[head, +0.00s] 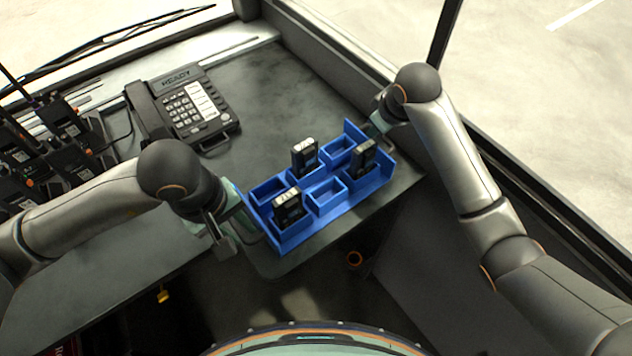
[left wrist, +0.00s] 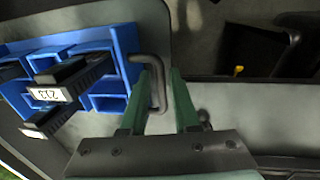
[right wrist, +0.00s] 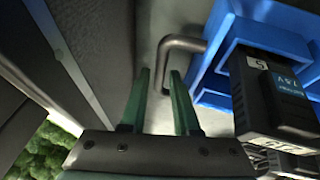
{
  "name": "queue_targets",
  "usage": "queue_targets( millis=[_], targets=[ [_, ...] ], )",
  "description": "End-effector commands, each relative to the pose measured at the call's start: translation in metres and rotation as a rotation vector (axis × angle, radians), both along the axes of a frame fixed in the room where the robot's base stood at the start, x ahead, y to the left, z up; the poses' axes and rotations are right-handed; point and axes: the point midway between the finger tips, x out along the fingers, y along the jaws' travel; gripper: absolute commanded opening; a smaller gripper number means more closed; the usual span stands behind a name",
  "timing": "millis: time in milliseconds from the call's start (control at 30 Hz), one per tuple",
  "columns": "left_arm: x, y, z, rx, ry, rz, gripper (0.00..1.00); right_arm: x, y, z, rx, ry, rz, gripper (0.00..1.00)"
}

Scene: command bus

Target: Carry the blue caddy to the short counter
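The blue caddy (head: 345,205) stands on the dark counter (head: 270,90), near its corner. It has two rows of compartments, and three hold black battery-like blocks. A grey handle sticks out at each end. My left gripper (head: 236,222) is at the caddy's left end. In the left wrist view its green fingers (left wrist: 158,105) are apart, with the left handle (left wrist: 157,78) between them. My right gripper (head: 374,124) is at the far right end. In the right wrist view its fingers (right wrist: 162,98) are apart at the right handle (right wrist: 180,44); contact is unclear.
A black desk phone (head: 185,108) stands on the counter left of the caddy. Several handheld radios (head: 65,145) stand at the far left. The windscreen frame (head: 340,60) runs close behind my right arm. Bare counter lies between the phone and the caddy.

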Motion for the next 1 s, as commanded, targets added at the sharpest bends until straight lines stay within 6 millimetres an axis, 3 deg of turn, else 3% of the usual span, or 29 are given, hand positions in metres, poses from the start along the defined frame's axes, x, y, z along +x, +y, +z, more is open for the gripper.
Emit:
queue_targets(
  millis=[167, 467, 733, 1000],
  targets=[
    [0.0011, -0.0015, -0.0110, 0.000, 0.000, -0.001, 0.30, 0.0044, 0.0010, -0.0103, 0.000, 0.000, 0.000, 0.30],
    [0.0013, -0.0016, -0.0122, 0.001, -0.001, -0.001, 0.30, 0.0051, 0.0011, -0.0114, 0.000, 0.000, 0.000, 0.30],
    [0.0013, -0.0017, -0.0119, 0.001, -0.001, 0.000, 0.00, 0.0050, 0.0010, -0.0111, 0.000, 0.000, 0.000, 0.00],
    [0.0014, -0.0016, -0.0118, 0.000, -0.001, 0.000, 0.00, 0.0050, 0.0011, -0.0109, 0.001, -0.001, 0.000, 0.00]
  ],
)
